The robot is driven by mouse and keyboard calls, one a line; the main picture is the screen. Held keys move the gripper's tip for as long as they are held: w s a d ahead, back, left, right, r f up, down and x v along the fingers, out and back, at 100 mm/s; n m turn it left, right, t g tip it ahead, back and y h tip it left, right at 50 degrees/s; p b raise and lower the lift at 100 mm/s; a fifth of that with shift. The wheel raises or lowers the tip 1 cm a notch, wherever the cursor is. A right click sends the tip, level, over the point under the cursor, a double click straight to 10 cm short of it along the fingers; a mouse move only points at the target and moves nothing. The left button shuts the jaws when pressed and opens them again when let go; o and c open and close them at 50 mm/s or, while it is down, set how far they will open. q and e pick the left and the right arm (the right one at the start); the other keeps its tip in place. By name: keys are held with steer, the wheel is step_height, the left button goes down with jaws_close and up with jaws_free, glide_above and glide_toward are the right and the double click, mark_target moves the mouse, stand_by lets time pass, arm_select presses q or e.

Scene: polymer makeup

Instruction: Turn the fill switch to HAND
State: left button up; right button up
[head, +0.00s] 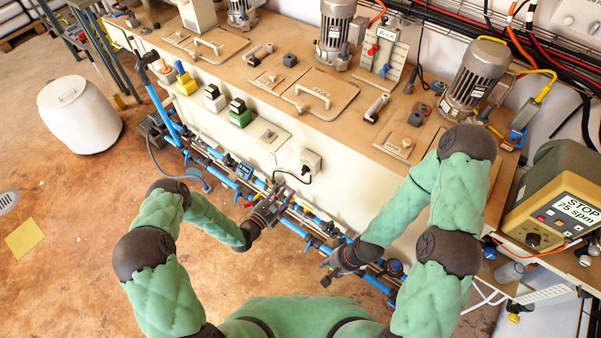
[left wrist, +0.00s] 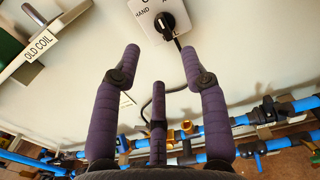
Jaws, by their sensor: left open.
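The fill switch (head: 311,160) is a small pale box on the front of the long cabinet in the head view. In the left wrist view its black knob (left wrist: 166,24) sits on a white plate, with HAND lettered left of it and a partly cut-off label at right. I cannot tell surely which label the knob points to. My left gripper (head: 272,196) is below and left of the switch, apart from it. In the left wrist view its purple fingers (left wrist: 161,66) are spread and empty, with the knob beyond the tips. My right gripper (head: 324,272) is lower right, fingers apart and empty.
Blue pipes (head: 290,226) with valves run along the cabinet's foot, close to both grippers. A dark cable hangs from the switch. An OLD COIL label (left wrist: 40,46) is on a ledge at left. The cabinet front (head: 365,185) right of the switch is clear.

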mark_target(304, 171)
arm_select(q)
steer(key=b+x, duration=0.3)
steer(key=x, duration=0.7)
steer(key=shift+d, duration=0.15)
steer(key=shift+w, duration=0.1)
steer(key=shift+c, duration=0.3)
steer(key=c, duration=0.8)
